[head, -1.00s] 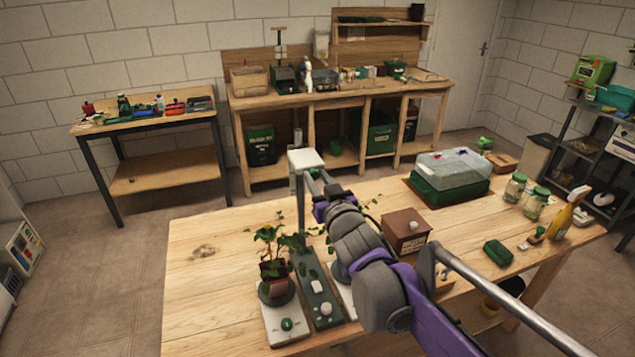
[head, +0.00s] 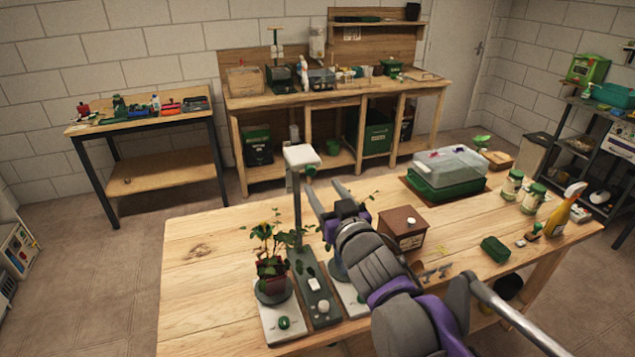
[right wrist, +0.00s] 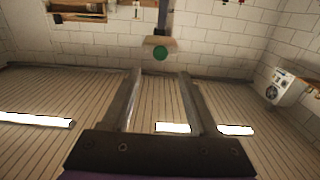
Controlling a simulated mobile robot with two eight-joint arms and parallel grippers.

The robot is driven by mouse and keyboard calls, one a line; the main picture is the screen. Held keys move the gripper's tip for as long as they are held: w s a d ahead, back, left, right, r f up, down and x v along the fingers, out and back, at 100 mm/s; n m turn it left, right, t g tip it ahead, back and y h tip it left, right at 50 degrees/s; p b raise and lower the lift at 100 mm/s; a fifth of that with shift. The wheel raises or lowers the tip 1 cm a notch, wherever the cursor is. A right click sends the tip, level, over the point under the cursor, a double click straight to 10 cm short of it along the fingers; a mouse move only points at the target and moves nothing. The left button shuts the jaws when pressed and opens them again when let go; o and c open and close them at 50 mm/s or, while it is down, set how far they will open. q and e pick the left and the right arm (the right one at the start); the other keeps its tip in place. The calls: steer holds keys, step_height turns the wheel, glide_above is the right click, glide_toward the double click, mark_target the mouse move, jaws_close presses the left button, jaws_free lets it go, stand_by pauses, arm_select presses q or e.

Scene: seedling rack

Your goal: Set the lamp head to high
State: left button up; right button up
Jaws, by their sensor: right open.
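The lamp has a white head (head: 301,156) on a dark upright post (head: 297,205) at the table's left part. A round green knob (head: 310,171) shows on the head's right side, partly hidden by a fingertip. My right gripper (head: 325,188) is open and empty, its fingers pointing up just right of and below the head. In the right wrist view, the green knob (right wrist: 160,52) lies beyond and between my open fingertips (right wrist: 160,74), apart from them. The knob's setting cannot be read. My left gripper is not in view.
A potted plant (head: 269,272) stands left of the post; another, mostly hidden plant is behind my arm. A wooden box (head: 402,229), a green tray with clear cover (head: 447,178), jars (head: 533,198) and a spray bottle (head: 563,212) stand right. The front left tabletop is bare.

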steer(key=shift+v, duration=1.95)
steer(key=s+d+f+m+g+h, duration=0.2)
steer(key=s+d+f+h, duration=0.15)
steer(key=d+f, duration=0.3)
steer(key=s+d+f+m+g+h, duration=0.1)
steer(key=s+d+f+g+h, duration=0.15)
steer(key=s+d+f, duration=0.4)
steer(key=s+f+g, duration=0.7)
steer(key=s+f, duration=0.7)
steer(key=f, duration=0.2)
steer(key=shift+s+m, duration=0.3)
steer(key=shift+s, duration=0.1)
